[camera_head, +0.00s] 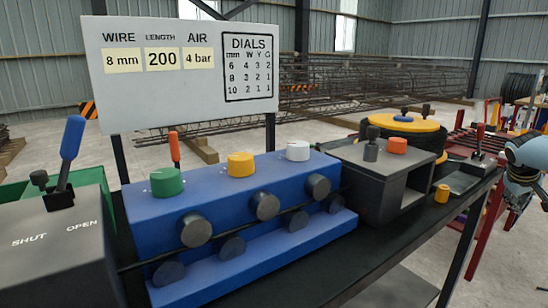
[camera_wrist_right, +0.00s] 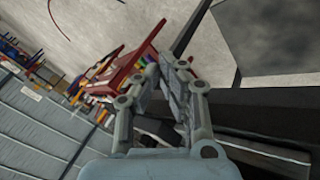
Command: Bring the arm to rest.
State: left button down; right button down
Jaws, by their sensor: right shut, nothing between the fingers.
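My right gripper (camera_head: 512,197) hangs at the right edge of the head view, beside the right end of the dark bench (camera_head: 330,270) and apart from it. Part of its arm is cut off by the picture edge. In the right wrist view the right gripper (camera_wrist_right: 168,65) has its fingers together with nothing between them. My left gripper is not in the head view.
A blue machine (camera_head: 230,200) with green, yellow and white dials stands on the bench. A grey lever box (camera_head: 55,250) is at left, a dark grey box (camera_head: 385,180) at right. A white sign (camera_head: 180,100) stands behind. A red rack (camera_head: 482,235) is near the gripper.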

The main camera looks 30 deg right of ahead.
jog(key=s+d+f+n+t+h, duration=0.15)
jog(key=s+f+n, duration=0.4)
jog(key=s, duration=0.65)
jog(key=s+d+f+n+h, duration=0.15)
jog(key=s+f+n, duration=0.4)
jog(key=s, duration=0.55)
jog(key=s+a+f+m+y, duration=0.2)
jog(key=s+a+f, duration=0.1)
jog(key=a+f, duration=0.9)
jog(key=s+a+f+m+y, duration=0.1)
jog(key=s+a+f+y, duration=0.25)
jog(key=a+f, duration=0.9)
jog(key=s+a+f+y, duration=0.1)
jog(key=a+f, duration=0.1)
jog(key=a, duration=0.9)
jog(key=s+a+f+m+g+y, duration=0.1)
jog(key=a+f, duration=0.2)
jog(key=a, duration=0.9)
jog(key=s+a+f+y, duration=0.1)
jog(key=a+f, duration=0.1)
jog(key=a, duration=1)
jog(key=shift+s+f+m+y, duration=0.3)
jog(key=shift+f+m+y, duration=0.05)
jog(key=shift+f+m, duration=0.05)
jog(key=shift+g, duration=0.25)
